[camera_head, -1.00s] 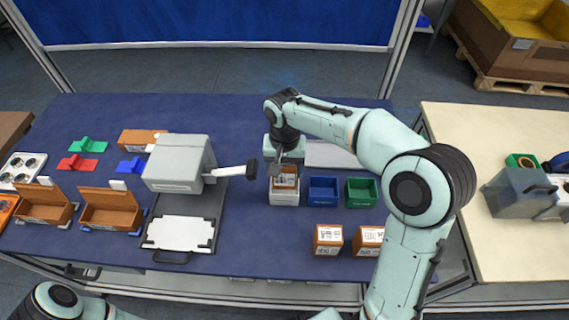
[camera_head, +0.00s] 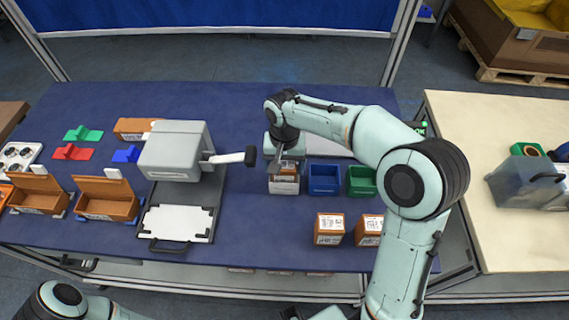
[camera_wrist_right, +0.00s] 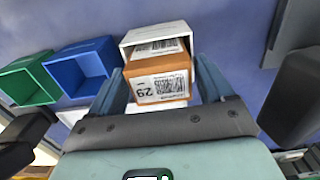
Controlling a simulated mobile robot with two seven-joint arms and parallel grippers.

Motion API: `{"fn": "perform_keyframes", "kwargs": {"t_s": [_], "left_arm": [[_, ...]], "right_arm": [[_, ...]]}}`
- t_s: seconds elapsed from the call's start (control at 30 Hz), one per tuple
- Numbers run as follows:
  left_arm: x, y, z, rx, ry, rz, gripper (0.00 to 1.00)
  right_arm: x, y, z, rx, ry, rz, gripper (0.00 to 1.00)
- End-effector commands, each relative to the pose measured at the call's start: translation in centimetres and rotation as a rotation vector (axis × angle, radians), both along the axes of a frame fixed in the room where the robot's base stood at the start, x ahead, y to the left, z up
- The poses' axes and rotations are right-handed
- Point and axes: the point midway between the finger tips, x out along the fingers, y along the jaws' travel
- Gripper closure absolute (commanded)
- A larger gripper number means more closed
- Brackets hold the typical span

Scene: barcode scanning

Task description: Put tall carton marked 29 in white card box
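The tall carton marked 29 (camera_wrist_right: 159,84) is orange with white labels. In the right wrist view it stands between the fingers of my right gripper (camera_wrist_right: 160,65), which look shut on its sides. The white card box (camera_wrist_right: 154,33) lies just beyond it there, and the carton's lower part appears to be inside. In the head view the white card box (camera_head: 284,187) stands left of the blue box, with the carton's top showing at its rim. My right gripper (camera_head: 285,167) is directly over it, partly hidden by the wrist. My left gripper is not clearly visible; only left arm parts show at the bottom.
A blue box (camera_head: 324,180) and a green box (camera_head: 361,182) stand right of the white box. Two orange cartons (camera_head: 329,229) (camera_head: 369,229) stand nearer the front edge. A grey machine (camera_head: 176,152) with a black-tipped arm is at left. The blue table between is clear.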

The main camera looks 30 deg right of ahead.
Motion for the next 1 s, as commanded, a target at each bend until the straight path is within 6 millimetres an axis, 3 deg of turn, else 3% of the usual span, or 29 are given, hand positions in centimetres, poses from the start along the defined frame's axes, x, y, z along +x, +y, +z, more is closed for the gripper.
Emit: {"fn": "perform_keyframes", "kwargs": {"t_s": [0.53,1.0], "left_arm": [[0.1,0.0,0.2,0.000,-0.001,0.000,0.57],[1.5,0.0,2.2,0.000,-0.017,0.000,0.57]], "right_arm": [[0.0,0.0,0.2,0.000,0.001,0.000,0.19],[0.0,0.0,3.0,0.000,0.000,0.000,0.19]]}}
